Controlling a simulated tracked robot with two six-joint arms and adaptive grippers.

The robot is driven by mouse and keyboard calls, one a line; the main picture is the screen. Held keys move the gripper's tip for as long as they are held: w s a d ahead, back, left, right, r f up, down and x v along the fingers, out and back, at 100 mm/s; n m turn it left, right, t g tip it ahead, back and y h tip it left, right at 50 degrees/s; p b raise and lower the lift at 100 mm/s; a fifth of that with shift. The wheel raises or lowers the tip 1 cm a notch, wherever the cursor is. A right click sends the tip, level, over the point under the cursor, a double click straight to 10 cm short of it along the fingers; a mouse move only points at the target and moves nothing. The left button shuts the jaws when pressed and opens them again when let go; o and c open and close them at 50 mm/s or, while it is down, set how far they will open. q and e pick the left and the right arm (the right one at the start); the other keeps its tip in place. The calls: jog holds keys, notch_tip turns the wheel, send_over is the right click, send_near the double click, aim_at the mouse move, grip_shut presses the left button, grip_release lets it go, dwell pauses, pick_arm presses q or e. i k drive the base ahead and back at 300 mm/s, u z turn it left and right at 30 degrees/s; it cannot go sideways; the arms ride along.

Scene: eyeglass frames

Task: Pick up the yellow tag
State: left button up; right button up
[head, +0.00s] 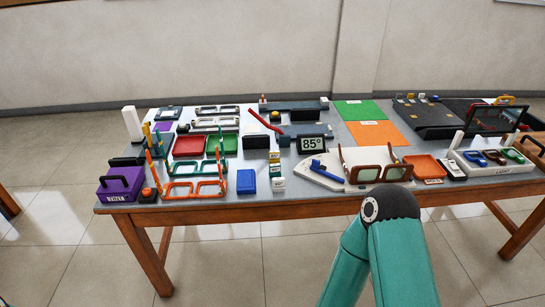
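Several small yellow things show in the head view, and I cannot tell for sure which is the yellow tag. One small yellow piece (410,97) sits among small coloured pieces at the back edge of the dark tray at the right. A yellow-orange piece (505,100) stands farther right, by the dark framed panel. A yellow upright piece (147,131) is at the left, and a yellow-marked block (275,154) is in the small column at the middle. Neither of my grippers shows; only a teal arm of mine rises at the bottom, with nothing visibly held.
The wooden-edged table (330,198) is crowded. Orange (181,192) and green eyeglass frames stand at the left front. A brown frame (368,175) is on a white board (322,179). Green (359,110) and orange (376,133) mats look clear.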

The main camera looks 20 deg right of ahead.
aim_at(274, 155)
jog(key=u, duration=0.05)
jog(key=i, duration=0.85)
jog(key=z, duration=0.05)
